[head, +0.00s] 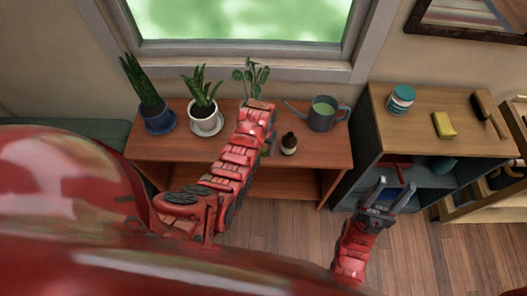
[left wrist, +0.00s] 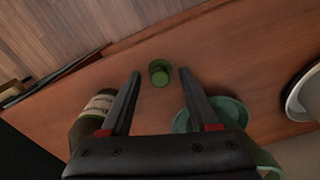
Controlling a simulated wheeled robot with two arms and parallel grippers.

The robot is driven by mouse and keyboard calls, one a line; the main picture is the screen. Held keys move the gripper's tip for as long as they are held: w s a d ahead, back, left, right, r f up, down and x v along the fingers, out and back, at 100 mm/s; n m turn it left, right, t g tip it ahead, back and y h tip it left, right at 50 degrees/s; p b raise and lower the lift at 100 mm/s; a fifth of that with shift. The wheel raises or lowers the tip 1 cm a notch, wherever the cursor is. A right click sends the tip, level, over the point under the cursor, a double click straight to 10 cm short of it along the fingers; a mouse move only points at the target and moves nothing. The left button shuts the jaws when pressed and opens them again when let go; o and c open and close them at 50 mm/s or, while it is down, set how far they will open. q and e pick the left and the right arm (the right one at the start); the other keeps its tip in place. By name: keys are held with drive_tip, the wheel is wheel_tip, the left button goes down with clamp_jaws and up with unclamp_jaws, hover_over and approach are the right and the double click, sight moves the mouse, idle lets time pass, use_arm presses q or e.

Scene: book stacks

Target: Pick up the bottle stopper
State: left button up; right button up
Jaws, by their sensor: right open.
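A small green bottle stopper (left wrist: 159,73) sits on the wooden table (left wrist: 140,135), seen in the left wrist view. My left gripper (left wrist: 160,80) is open, with one finger on each side of the stopper in the picture; I see no finger touching it. In the head view my left arm hides most of that spot. A dark bottle with a pale label (head: 289,143) stands beside it, also in the left wrist view (left wrist: 94,112). My right gripper (head: 395,188) is open and empty, in front of the dark shelf.
A watering can (head: 322,115), a plant in a blue pot (head: 158,121) and a plant in a white pot (head: 204,119) stand on the table. A shelf unit (head: 400,130) on the right bears a jar (head: 400,99), a yellow sponge (head: 444,125) and a brush (head: 488,112).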

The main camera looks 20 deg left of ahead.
use_arm(q)
clamp_jaws()
drive_tip(key=shift+r, duration=0.15)
